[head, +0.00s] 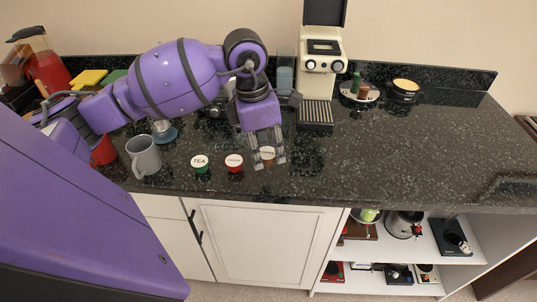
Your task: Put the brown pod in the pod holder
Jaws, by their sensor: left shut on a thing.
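My left gripper (270,162) is low over the dark counter, pointing down, with its fingers shut around a small pod (267,152) with a pale lid. This appears to be the brown pod; its sides are largely hidden by the fingers. I cannot tell whether it still touches the counter. A red pod (234,162) and a green pod marked TEA (200,162) stand to its left. No pod holder can be made out for certain. My right gripper is not in view.
A cream coffee machine (322,62) stands behind, right of the gripper. A grey mug (144,156) is at the left. A round tray (350,93) with small items and a dark bowl (405,90) are at the back right. The counter's right front is clear.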

